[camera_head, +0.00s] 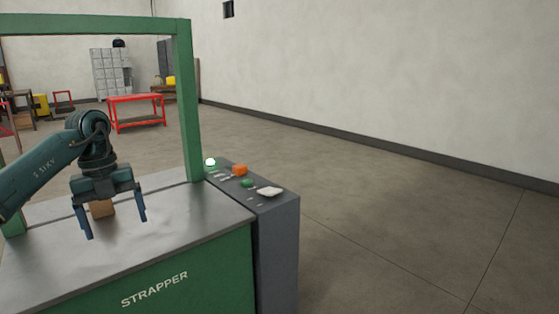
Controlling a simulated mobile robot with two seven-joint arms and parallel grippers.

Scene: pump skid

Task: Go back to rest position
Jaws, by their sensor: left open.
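My left gripper (114,213) hangs over the metal top of the green strapper (203,267), with its fingers pointing down and spread apart. The fingers hold nothing. A small brown block (102,209) shows behind and between the fingers. It looks apart from them, but I cannot tell its exact distance. My left arm comes in from the left edge. My right gripper is not in view.
The strapper's green frame (187,100) arches over the top beside my left arm. A grey control panel (281,207) with an orange button (240,170) stands at its right. A red table (136,99) stands far back. The floor on the right is clear.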

